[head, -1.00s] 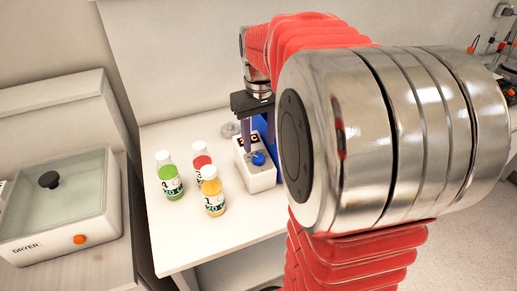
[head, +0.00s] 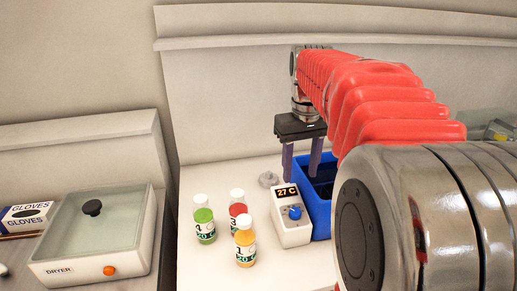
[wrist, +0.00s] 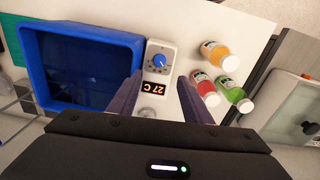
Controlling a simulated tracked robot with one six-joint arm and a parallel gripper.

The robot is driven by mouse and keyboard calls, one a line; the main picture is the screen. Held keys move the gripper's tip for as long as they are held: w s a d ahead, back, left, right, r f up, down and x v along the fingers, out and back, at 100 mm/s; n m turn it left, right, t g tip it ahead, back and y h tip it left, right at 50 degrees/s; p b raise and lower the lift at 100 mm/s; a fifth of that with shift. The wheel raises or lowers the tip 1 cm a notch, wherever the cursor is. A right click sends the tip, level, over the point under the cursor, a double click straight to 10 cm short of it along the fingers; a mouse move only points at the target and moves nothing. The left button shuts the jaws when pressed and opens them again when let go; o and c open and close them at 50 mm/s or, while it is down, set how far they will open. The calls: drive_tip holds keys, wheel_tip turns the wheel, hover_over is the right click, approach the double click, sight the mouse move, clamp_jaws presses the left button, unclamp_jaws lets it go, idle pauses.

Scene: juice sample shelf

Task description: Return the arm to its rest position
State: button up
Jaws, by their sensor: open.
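The red-sleeved arm (head: 385,100) is mine and stretches forward over the right side, hiding part of the tub. Three capped bottles stand upright left of the box: green (head: 204,230), red (head: 238,211) and yellow (head: 245,252).
A dryer (head: 95,245) with a clear lid and black knob stands on the left. A gloves box (head: 25,215) is behind it at the far left. A small grey object (head: 268,179) lies behind the control box. The white shelf is bare in front of the bottles.

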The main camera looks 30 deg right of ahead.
drive_tip(key=s+a+f+n+t, duration=0.1)
drive_tip(key=s+a+f, duration=0.3)
drive_tip(key=a, duration=0.6)
drive_tip(key=s+a+f+n+t, duration=0.1)
drive_tip(key=s+a+f+t, duration=0.3)
drive_tip(key=s+a, duration=0.4)
drive_tip(key=a, duration=0.3)
drive_tip(key=shift+f, duration=0.1)
drive_tip(key=shift+c, duration=0.6)
